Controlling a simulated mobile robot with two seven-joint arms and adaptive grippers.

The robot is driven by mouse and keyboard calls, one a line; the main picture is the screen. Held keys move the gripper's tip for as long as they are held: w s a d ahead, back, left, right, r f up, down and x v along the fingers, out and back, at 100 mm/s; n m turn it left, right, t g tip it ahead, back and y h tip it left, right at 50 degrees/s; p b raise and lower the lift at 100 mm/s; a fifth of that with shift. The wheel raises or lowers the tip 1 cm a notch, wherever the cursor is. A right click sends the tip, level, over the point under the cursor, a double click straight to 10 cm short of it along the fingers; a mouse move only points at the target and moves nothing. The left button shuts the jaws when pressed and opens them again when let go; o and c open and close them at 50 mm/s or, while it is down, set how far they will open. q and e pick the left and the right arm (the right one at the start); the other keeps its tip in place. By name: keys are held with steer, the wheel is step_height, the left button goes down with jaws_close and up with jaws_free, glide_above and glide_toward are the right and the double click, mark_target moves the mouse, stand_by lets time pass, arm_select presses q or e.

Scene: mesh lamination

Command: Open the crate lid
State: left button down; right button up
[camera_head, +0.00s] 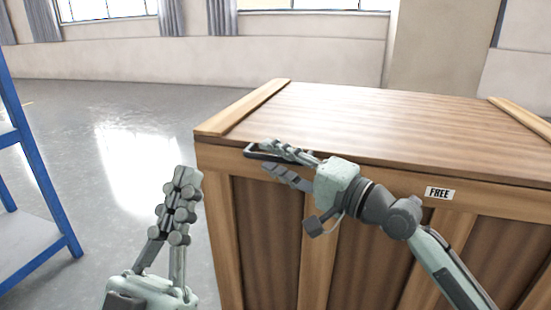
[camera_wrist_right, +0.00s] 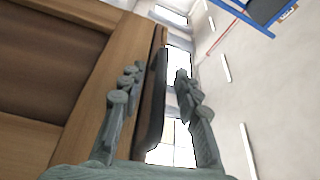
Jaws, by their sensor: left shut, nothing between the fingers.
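A large wooden crate (camera_head: 284,245) stands on the right in the head view, with its slatted wooden lid (camera_head: 390,120) lying flat on top. A dark bar handle (camera_head: 251,151) sticks out at the front left, just below the lid's edge. My right gripper (camera_head: 266,157) is at this handle, its fingers apart. In the right wrist view the handle (camera_wrist_right: 154,95) runs between the two open fingers of my right gripper (camera_wrist_right: 160,72), with gaps visible beside it. My left gripper (camera_head: 188,172) is shut and empty, pointing up to the left of the crate.
A blue metal shelf (camera_head: 45,185) stands at the left edge. Shiny grey floor (camera_head: 120,130) lies free between the shelf and the crate. A curved wall with windows and curtains is behind.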

steer(key=shift+c, duration=0.6)
jaws_close()
steer(key=shift+r, duration=0.15)
